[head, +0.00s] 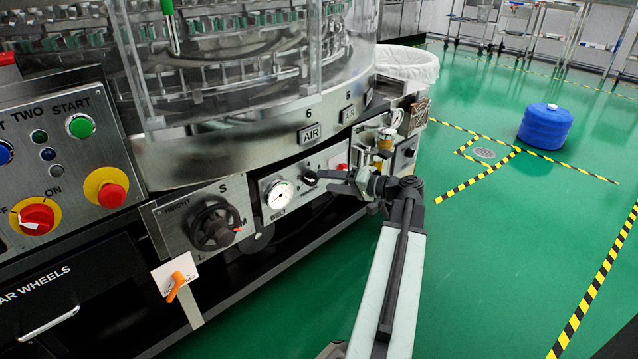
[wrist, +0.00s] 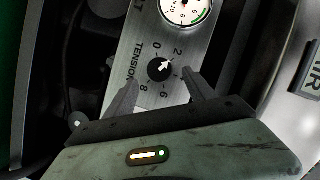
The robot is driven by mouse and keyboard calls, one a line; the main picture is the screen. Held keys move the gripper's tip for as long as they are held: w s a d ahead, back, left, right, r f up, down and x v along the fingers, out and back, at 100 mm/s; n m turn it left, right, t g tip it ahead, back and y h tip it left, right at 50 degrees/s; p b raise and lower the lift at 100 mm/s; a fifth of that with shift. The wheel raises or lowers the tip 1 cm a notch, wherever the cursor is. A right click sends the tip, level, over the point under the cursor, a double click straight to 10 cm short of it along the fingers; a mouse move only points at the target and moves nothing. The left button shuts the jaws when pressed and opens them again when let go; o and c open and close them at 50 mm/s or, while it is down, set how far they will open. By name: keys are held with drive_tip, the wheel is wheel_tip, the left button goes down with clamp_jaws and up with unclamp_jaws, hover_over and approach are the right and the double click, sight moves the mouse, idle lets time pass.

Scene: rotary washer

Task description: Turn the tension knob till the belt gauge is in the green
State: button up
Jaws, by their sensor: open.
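The black tension knob (wrist: 159,68) carries a white arrow pointing to the upper right, towards the 2 on its printed scale. The knob also shows in the head view (head: 311,178), right of the belt gauge (head: 279,195). The round white gauge (wrist: 183,10) is cut off at the top of the wrist view. A green arc shows on its right side; I cannot tell its needle reading. My gripper (wrist: 161,78) is open, its fingers on either side of the knob with gaps between. In the head view my gripper (head: 330,181) is at the knob.
A black height handwheel (head: 215,226) sits left of the gauge. A panel with a red knob (head: 36,218) and a red stop button (head: 112,195) is further left. An orange-handled lever (head: 177,286) sticks out below.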

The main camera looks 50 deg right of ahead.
sight(315, 180)
drive_tip(key=x, duration=0.4)
drive_tip(key=shift+w, duration=0.1)
drive_tip(key=shift+b, duration=0.3)
drive_tip(key=c, duration=1.3)
drive_tip(key=shift+f+b, duration=0.25)
drive_tip(key=shift+b, duration=0.15)
drive_tip(key=shift+c, duration=0.2)
drive_tip(key=shift+m, duration=0.5)
drive_tip(key=shift+r, duration=0.2)
drive_tip(key=o, duration=1.3)
drive_tip(key=shift+o, duration=0.2)
drive_tip(key=v, duration=0.8)
drive_tip(key=shift+f+p, duration=0.25)
drive_tip(key=shift+p, duration=0.2)
